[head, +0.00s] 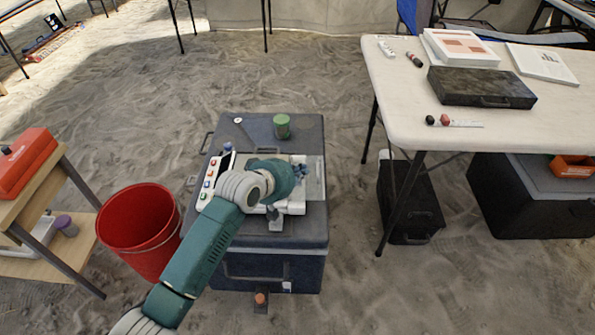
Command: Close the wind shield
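A white weighing device with coloured buttons (209,182) sits on top of a dark blue case (265,262). A pale, partly see-through panel at its right side (317,180) may be the wind shield; I cannot tell how far it stands open. A small blue object (301,171) shows beside my wrist, over the device. My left arm reaches across the device from the lower left, and its wrist hides much of it. My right gripper is not in view.
A green cylinder (282,126) stands on the case behind the device. A red bucket (140,230) stands left of the case. A white table (390,100) with books and a dark box (480,88) is at right. A wooden stand (60,260) is at left.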

